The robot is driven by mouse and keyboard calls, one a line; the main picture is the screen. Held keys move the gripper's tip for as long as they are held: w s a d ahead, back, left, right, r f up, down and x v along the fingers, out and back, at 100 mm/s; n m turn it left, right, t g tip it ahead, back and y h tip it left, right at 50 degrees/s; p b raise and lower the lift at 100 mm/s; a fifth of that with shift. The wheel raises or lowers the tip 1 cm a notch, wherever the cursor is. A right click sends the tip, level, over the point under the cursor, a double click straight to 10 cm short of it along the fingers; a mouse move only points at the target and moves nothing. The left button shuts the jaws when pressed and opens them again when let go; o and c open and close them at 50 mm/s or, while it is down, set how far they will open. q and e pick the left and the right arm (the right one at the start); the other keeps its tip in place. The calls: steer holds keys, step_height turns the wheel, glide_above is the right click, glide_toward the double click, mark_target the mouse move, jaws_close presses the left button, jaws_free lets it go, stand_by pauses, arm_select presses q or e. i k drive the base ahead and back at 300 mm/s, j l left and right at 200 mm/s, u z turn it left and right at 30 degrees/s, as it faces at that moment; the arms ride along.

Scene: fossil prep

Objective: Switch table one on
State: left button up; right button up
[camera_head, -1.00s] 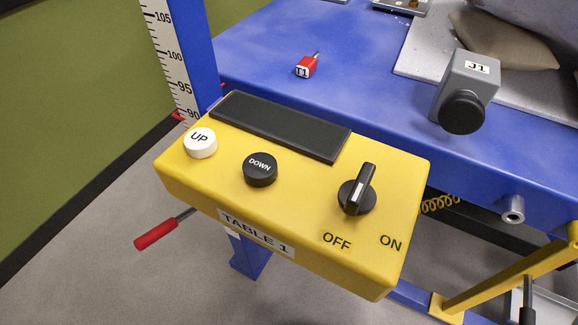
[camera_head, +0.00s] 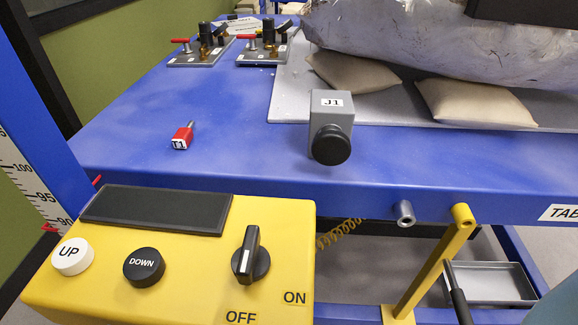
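The yellow control box (camera_head: 190,290) of table one is at the lower left. Its black rotary switch (camera_head: 250,262) stands on the right part of the top face. The switch's white-marked end points down toward the OFF label (camera_head: 240,318); the ON label (camera_head: 295,297) is to the right of that. The box also has a white UP button (camera_head: 72,256), a black DOWN button (camera_head: 144,267) and a dark, blank display (camera_head: 157,209). Neither of my grippers is in view, and nothing touches the switch.
The blue table (camera_head: 240,160) lies behind the box. On it are a red T1 tag (camera_head: 182,138), a grey J1 box (camera_head: 331,115) with a black knob, cushions (camera_head: 478,102) under a large grey mass, and valve plates (camera_head: 200,58). A yellow lever (camera_head: 430,265) stands right of the box.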

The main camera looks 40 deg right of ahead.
mark_target(251, 263)
steer(key=z, duration=0.85)
